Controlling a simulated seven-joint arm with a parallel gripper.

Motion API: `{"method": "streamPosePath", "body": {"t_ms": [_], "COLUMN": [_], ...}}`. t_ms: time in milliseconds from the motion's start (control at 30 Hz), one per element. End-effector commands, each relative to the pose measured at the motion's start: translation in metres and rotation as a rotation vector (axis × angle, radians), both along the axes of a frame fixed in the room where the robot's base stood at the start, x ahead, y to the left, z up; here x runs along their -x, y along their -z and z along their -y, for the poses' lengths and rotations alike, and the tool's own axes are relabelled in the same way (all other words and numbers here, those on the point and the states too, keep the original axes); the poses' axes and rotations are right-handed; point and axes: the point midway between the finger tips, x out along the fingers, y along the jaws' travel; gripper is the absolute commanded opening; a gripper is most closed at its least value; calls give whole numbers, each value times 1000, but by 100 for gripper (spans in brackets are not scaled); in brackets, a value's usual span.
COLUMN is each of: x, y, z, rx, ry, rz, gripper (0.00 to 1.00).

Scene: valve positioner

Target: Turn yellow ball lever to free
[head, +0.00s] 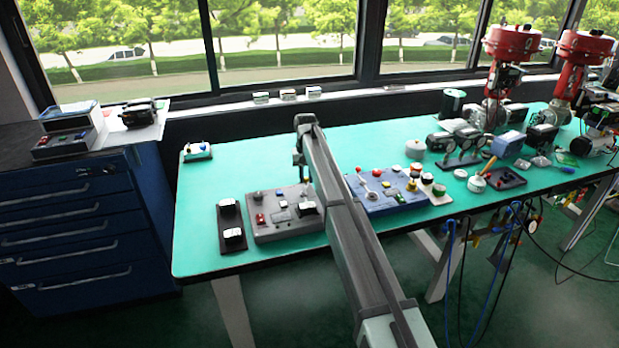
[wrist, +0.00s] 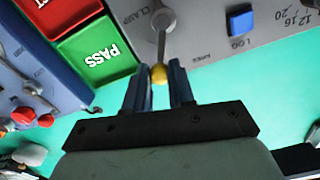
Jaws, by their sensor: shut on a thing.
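The yellow ball (wrist: 158,73) is the tip of a silver lever (wrist: 161,45) on a grey panel (wrist: 205,42). The lever runs from its round pivot (wrist: 163,19) towards my gripper, beside the printed word CLAMP. My gripper (wrist: 160,80) is shut on the yellow ball, with one dark blue finger on each side of it. In the head view the grey panel (head: 265,237) lies on the green table, and my arm hides part of it.
A green PASS button (wrist: 95,52) and a red button (wrist: 62,12) sit left of the lever. A blue button (wrist: 240,20) is to its right. A blue panel (head: 385,205) stands right of the grey one. The green table (head: 215,170) is clear behind the grey panel.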

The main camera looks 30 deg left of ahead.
Motion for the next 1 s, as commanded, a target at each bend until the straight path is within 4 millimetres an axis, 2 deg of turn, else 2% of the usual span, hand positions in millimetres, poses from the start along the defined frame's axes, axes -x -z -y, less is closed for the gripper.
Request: {"method": "streamPosePath", "body": {"t_ms": [200,500,1000], "x": [3,9,12], "y": [0,0,0], "z": [-10,-17,-21], "rx": [-1,-1,-1], "ry": [-193,-394,-507], "rz": [1,2,2], "gripper": [0,0,0]}}
